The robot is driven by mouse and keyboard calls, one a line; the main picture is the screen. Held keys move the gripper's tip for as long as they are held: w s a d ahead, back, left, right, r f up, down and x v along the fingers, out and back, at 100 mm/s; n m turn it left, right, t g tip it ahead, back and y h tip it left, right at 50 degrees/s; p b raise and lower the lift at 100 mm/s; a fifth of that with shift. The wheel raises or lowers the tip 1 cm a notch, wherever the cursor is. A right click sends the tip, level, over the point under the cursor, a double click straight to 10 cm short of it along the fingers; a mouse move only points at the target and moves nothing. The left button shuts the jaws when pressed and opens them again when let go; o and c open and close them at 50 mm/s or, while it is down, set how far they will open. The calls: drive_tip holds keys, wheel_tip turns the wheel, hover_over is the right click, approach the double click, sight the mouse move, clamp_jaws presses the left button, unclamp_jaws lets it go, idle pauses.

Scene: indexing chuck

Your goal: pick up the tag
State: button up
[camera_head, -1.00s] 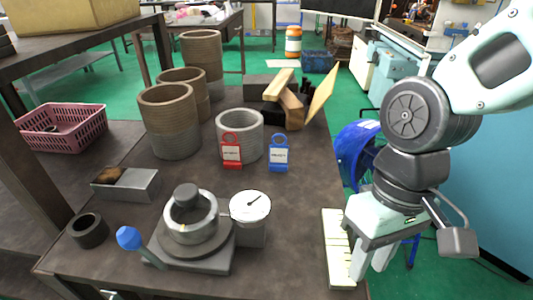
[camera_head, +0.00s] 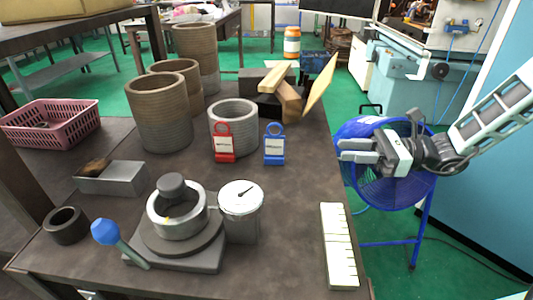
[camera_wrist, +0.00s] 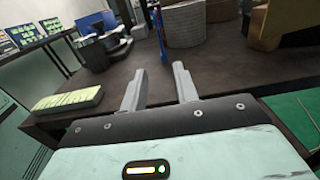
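Two tags stand on the dark table: a red tag (camera_head: 223,143) and a blue tag (camera_head: 274,146), each with a white label and a loop on top. They stand side by side in front of a grey ribbed cylinder. In the wrist view the blue tag (camera_wrist: 160,38) looks like a narrow upright strip beyond the fingers; the red tag is not clearly seen there. My gripper (camera_head: 344,150) is to the right of the blue tag, past the table's right edge, with fingers pointing left. In the wrist view my gripper (camera_wrist: 158,86) has its fingers apart with nothing between them.
A pale marked block (camera_head: 338,245) lies at the right edge. Wood blocks (camera_head: 290,100) stand behind the tags. A blue fan (camera_head: 385,190) stands beyond the table.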

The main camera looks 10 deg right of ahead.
sight(274, 156)
drive_tip(key=w+a+b, duration=0.1)
drive_tip(key=a, duration=0.4)
drive_tip(key=w+a, duration=0.1)
drive_tip(key=a, duration=0.5)
drive_tip(key=w+a+b, duration=0.1)
drive_tip(key=a, duration=0.4)
drive_tip(key=shift+w+a+b, duration=0.2)
drive_tip(key=shift+a+b, duration=0.05)
drive_tip(key=shift+b, duration=0.1)
drive_tip(key=shift+c, duration=0.3)
clamp_jaws()
